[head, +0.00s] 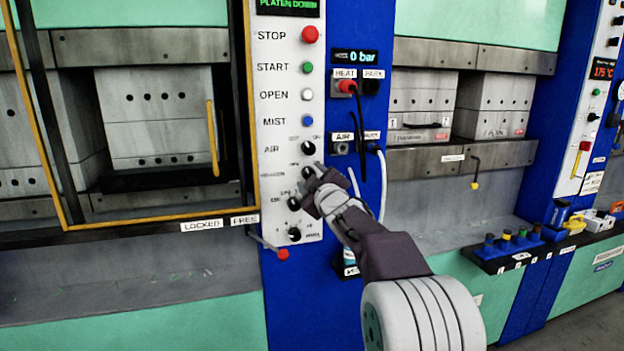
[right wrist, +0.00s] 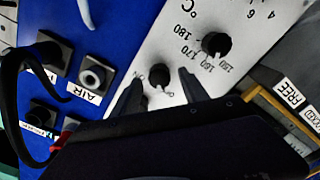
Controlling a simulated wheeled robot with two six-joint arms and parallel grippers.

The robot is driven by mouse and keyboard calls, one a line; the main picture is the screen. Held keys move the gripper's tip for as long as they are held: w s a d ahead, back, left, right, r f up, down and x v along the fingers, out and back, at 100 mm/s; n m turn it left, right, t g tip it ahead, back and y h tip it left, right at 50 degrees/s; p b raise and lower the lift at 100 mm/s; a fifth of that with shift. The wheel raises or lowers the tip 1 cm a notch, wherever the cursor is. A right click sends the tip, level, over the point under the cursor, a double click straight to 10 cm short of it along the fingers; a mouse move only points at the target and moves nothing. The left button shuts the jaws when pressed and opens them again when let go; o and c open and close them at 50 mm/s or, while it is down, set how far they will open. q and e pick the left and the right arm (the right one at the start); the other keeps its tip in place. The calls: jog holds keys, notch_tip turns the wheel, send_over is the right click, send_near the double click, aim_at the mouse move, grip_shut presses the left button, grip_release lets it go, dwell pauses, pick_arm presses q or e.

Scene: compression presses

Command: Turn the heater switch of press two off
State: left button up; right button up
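The heater switch, a small black knob (head: 307,172), is on the white control panel (head: 291,90) in the head view, partly hidden by my gripper. In the right wrist view this black knob (right wrist: 160,76) shows between the fingers, with small marks beside it. Its pointer direction is too small to tell. My right gripper (head: 312,180) is at the knob. In the right wrist view the gripper (right wrist: 160,86) is open, with one finger on each side of the knob and visible gaps. My left gripper is not in view.
The AIR knob (head: 308,147) is just above and the temperature knob (head: 293,203) just below. Red stop button (head: 310,34) is higher. A red-tipped lever (head: 282,254) sticks out below the panel.

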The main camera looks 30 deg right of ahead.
jog(key=v, duration=0.9)
dwell(0.4)
